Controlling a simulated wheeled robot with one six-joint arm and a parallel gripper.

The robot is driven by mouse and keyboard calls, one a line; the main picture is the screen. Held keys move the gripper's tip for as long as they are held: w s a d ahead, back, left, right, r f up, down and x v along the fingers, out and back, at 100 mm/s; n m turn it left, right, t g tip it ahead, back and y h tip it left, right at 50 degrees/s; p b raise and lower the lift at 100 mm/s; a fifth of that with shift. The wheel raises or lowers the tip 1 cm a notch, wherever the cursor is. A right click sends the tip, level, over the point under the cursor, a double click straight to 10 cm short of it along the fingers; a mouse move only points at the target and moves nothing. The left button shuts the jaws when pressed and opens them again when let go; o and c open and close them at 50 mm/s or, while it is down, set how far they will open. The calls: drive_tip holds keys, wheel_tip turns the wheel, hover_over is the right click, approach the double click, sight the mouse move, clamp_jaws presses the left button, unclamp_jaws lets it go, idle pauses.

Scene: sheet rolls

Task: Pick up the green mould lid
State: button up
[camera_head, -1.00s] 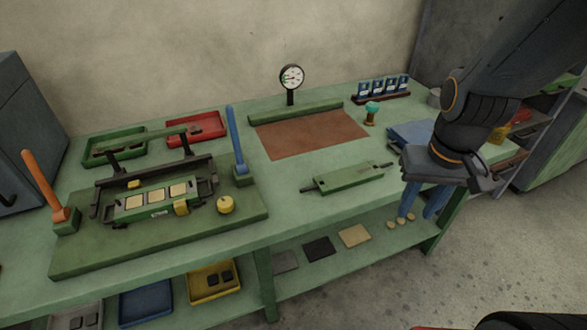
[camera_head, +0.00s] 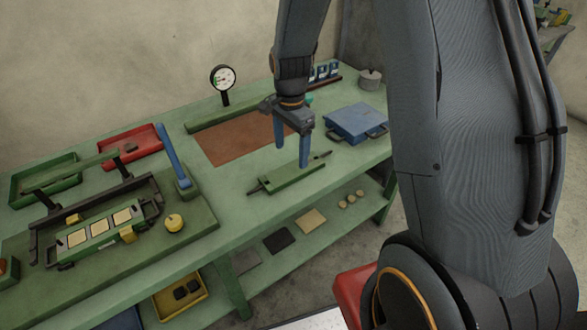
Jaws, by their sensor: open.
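The green mould lid (camera_head: 288,175) is a flat green bar with a thin dark handle at each end. It lies on the green bench top near the front edge, right of the middle. My gripper (camera_head: 291,156) points down over the lid with its two blue fingers apart. One finger shows in front of the lid's right part, the other toward its far side. The fingers hide a little of the lid. I cannot tell whether the fingertips touch it. Nothing is between the fingers that I can see clearly.
A mould fixture (camera_head: 95,237) with pale squares and a blue lever (camera_head: 173,163) stands at left. A dial gauge (camera_head: 223,78) stands behind a brown mat (camera_head: 232,142). A blue case (camera_head: 356,123) lies right of the lid. The lower shelf holds flat samples (camera_head: 310,221).

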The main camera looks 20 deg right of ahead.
sight(293, 169)
drive_tip(key=shift+w+f+m, duration=0.25)
drive_tip(key=shift+w+m, duration=0.05)
drive_tip(key=shift+f, duration=0.3)
wheel_tip(293, 169, down, 2)
drive_tip(key=shift+w+p, duration=0.1)
drive_tip(key=shift+p, duration=0.35)
drive_tip(key=f, duration=0.1)
drive_tip(key=f+p, duration=0.1)
drive_tip(key=d+f+p, duration=0.1)
drive_tip(key=f, duration=0.1)
drive_tip(key=shift+w, duration=0.25)
drive_tip(key=shift+w+f, duration=0.1)
drive_tip(key=shift+f, duration=0.55)
drive_tip(key=c, duration=1.6)
drive_tip(key=shift+c, duration=1)
drive_tip(key=shift+r, duration=0.15)
